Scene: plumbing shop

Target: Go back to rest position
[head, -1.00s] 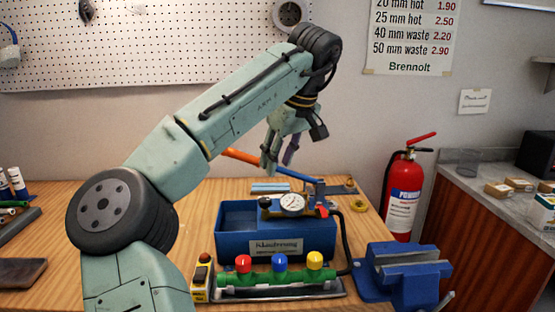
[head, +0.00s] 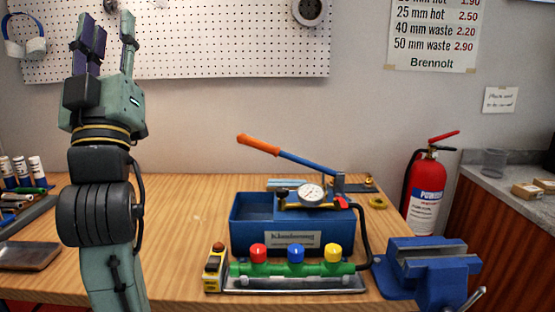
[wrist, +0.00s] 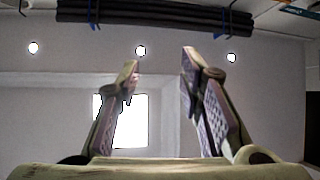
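My gripper (head: 110,30) points straight up at the left of the head view, in front of the pegboard. Its fingers are apart with nothing between them. In the wrist view the two fingers (wrist: 158,75) also stand apart and empty, facing the ceiling and a wall with a bright window. My arm is folded upright at the left, clear of the things on the bench.
On the wooden bench (head: 185,215) stand a blue test pump (head: 248,235) with an orange-ended lever, a green manifold (head: 278,269) with red, blue and yellow caps, a yellow device (head: 214,270) and a blue vise (head: 425,265). A fire extinguisher (head: 428,195) stands right.

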